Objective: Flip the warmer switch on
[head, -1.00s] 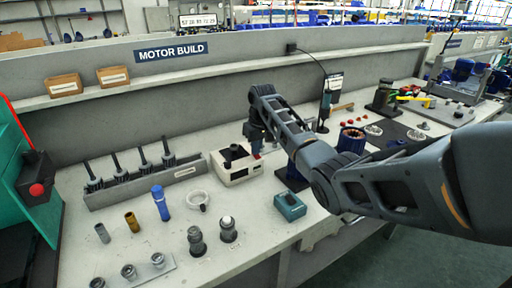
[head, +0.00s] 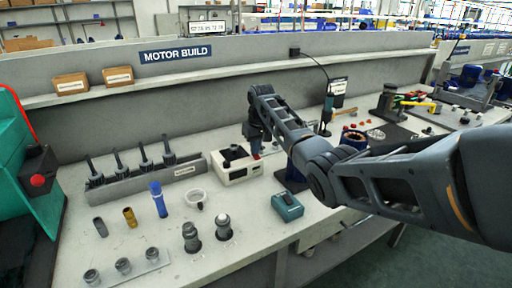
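The warmer looks to be the white box (head: 240,173) with a black ring-shaped part on top and a dark display on its front, in the middle of the bench. A small red spot (head: 256,156) shows at its right top edge; it may be the switch, but its position is too small to read. My gripper (head: 254,148) points down just above and behind the right side of the box, close to the red spot. Its fingers are small and dark, so I cannot tell whether they touch anything or how far apart they are.
A teal box (head: 287,207) stands right of the warmer. A grey rack (head: 150,186) with several shafts stands to its left. A blue bottle (head: 159,200), a white ring (head: 196,198) and dark fittings stand in front. The shelf wall (head: 120,118) rises behind.

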